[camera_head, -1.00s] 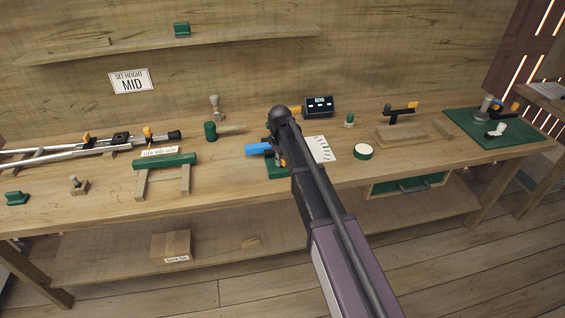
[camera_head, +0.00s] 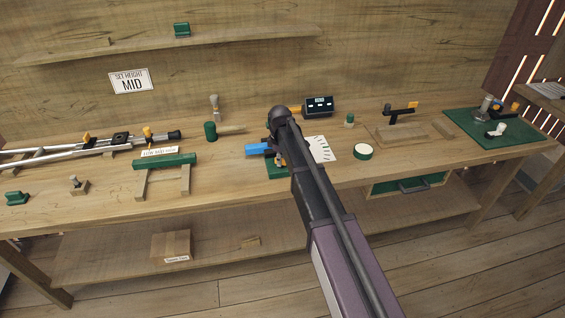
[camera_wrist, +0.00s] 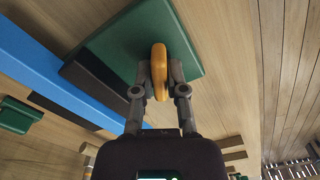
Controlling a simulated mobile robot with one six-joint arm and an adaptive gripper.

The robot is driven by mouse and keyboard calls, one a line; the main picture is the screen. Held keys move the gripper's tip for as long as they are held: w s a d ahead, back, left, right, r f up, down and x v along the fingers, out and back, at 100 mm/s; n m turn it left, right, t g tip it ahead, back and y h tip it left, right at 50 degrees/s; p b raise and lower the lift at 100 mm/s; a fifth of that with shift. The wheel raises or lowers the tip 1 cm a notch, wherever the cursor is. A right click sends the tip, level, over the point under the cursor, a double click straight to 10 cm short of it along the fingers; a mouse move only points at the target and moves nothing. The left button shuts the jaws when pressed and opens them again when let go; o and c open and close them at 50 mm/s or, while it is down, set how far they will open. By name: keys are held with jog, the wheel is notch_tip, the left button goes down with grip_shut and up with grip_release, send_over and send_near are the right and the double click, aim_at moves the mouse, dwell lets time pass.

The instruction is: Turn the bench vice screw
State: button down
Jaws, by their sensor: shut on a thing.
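The bench vice stands near the front edge of the bench, partly hidden behind my arm in the head view. Its green base (camera_head: 275,171) and a blue bar (camera_head: 258,149) show to the left of the arm. In the wrist view the green base (camera_wrist: 118,45) and the blue bar (camera_wrist: 55,82) lie beyond my fingers. An orange screw handle (camera_wrist: 159,62), seen nearly edge-on, stands between the fingertips. My gripper (camera_wrist: 159,73) is shut on this handle, one finger on each side. The screw itself is hidden.
A white marked sheet (camera_head: 321,149) and a round green-rimmed tin (camera_head: 363,152) lie right of the vice. A black display box (camera_head: 319,106) stands behind.

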jog(key=c, duration=0.8)
grip_release()
jog(key=shift+o, duration=0.2)
jog(key=shift+r+p, duration=2.55)
